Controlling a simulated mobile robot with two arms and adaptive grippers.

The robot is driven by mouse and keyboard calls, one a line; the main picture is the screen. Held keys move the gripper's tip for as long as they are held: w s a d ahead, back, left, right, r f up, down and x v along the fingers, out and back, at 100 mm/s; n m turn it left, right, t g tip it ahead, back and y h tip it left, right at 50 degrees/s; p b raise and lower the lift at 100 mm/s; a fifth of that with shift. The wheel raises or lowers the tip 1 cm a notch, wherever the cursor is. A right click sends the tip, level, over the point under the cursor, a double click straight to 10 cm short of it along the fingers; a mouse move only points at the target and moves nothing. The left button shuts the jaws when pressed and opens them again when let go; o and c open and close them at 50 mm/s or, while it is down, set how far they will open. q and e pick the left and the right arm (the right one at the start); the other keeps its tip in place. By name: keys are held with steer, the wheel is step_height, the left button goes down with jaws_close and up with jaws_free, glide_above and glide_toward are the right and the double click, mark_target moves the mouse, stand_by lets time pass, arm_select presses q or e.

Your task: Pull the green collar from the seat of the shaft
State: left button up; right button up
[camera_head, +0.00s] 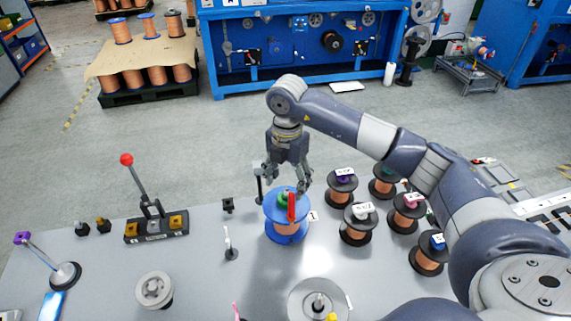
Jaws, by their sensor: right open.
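The green collar (283,197) sits at the top centre of a blue-flanged spool of copper wire (285,226) on the grey table. The shaft is mostly hidden under the collar and spool. A red upright piece (292,207) stands in front of the collar and partly covers it. My right gripper (286,182) points down just above the spool, its fingers open and spread around the collar's place. I cannot tell whether a finger touches the collar. My left gripper is not in view.
Several black-flanged copper spools (358,222) with coloured collars stand to the right. A red-knobbed lever (143,180) stands on a dark base at left. A small white-topped post (229,245) and a grey disc (154,290) are on the table nearer the front.

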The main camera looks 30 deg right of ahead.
mark_target(286, 189)
step_height(286, 189, down, 6)
steer(key=shift+p, duration=0.45)
steer(key=shift+w, duration=0.1)
steer(key=shift+c, duration=0.4)
steer(key=c, duration=1.1)
